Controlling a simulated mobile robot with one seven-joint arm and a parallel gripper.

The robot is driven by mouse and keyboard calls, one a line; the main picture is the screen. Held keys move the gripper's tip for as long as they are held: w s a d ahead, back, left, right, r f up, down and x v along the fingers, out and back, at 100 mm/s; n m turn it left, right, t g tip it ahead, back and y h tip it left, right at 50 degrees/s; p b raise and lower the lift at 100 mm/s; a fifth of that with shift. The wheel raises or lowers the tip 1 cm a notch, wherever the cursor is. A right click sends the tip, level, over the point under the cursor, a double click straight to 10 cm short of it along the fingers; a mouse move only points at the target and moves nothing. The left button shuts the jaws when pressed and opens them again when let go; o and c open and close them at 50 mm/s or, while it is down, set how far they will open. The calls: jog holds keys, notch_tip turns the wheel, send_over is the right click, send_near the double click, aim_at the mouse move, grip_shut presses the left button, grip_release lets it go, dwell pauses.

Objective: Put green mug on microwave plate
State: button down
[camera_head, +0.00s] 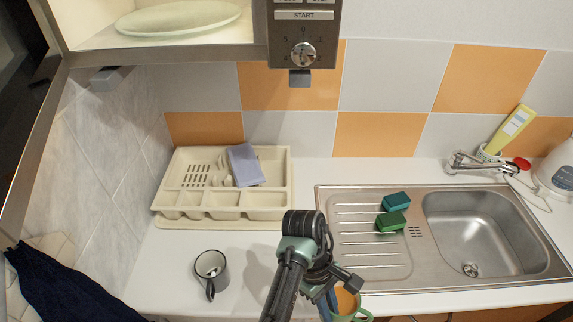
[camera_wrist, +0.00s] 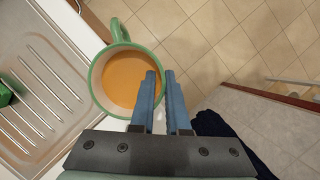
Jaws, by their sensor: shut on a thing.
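The green mug (camera_head: 362,315) is at the front edge of the counter in the head view, partly hidden by my arm and cut off by the frame's bottom. The wrist view shows the mug (camera_wrist: 97,72) from above, with an orange inside and its handle pointing up. My gripper (camera_wrist: 160,76) is shut on the mug's wall at its right side, with one finger over the inside and one outside. The microwave plate (camera_head: 178,17) is a pale disc inside the open microwave (camera_head: 190,52) at top left.
A dark grey mug (camera_head: 211,271) stands on the counter, left of my arm. A cutlery tray (camera_head: 222,199) with a purple sponge (camera_head: 246,165) lies behind it. Two sponges (camera_head: 393,211) lie on the drainer of the sink (camera_head: 345,265). The microwave's door is open at left.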

jog(key=s+a+f+m+g+y+b, duration=0.1)
jog(key=s+a+f+m+y+b, duration=0.2)
jog(key=a+m, duration=0.5)
jog(key=shift+s+a+f+m+b, duration=0.45)
jog(key=shift+s+f+b, duration=0.3)
jog(key=shift+s, duration=0.1)
